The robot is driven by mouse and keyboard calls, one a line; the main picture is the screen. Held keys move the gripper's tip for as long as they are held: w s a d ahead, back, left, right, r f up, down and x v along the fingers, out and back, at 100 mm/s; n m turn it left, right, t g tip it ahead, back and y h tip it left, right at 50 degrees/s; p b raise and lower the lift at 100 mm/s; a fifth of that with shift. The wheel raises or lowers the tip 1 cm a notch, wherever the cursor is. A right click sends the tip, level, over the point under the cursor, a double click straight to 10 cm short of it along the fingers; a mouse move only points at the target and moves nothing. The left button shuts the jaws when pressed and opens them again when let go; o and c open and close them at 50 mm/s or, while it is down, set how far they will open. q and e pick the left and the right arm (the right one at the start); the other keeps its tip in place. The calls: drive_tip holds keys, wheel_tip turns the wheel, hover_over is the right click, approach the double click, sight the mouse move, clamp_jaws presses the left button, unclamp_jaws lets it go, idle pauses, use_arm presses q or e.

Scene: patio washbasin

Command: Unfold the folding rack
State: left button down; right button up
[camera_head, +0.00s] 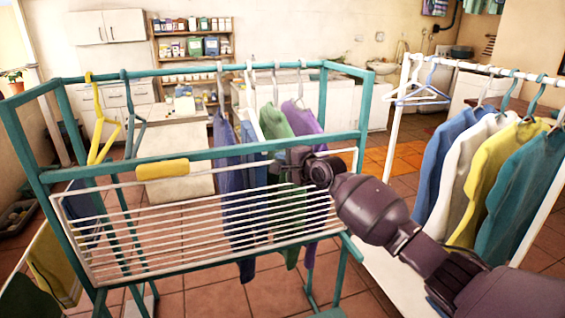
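The folding rack is a teal frame (232,153) with a white wire panel (200,228) at its front. The panel slopes steeply down below the front teal bar, with its slats running left to right. A yellow block (162,169) sits at the panel's upper edge, left of centre. My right gripper (303,166) is at the panel's upper right corner, just below the front bar, its arm coming in from the lower right. Its fingers are dark and partly hidden by its own wrist, so I cannot tell whether they touch or grip the panel. My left gripper is out of view.
Blue, green and purple clothes (304,120) hang on the frame's rear rail, with yellow (100,125) and teal hangers at left. A white clothes rail (400,105) with several shirts stands close on the right. Cabinets and shelves line the back wall. Tiled floor shows between.

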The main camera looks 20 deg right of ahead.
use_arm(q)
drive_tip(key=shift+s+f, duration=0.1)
use_arm(e)
drive_tip(key=shift+w+a, duration=0.1)
drive_tip(key=shift+w, duration=0.05)
drive_tip(key=shift+c, duration=0.5)
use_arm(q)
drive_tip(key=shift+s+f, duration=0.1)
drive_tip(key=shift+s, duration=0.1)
use_arm(e)
clamp_jaws()
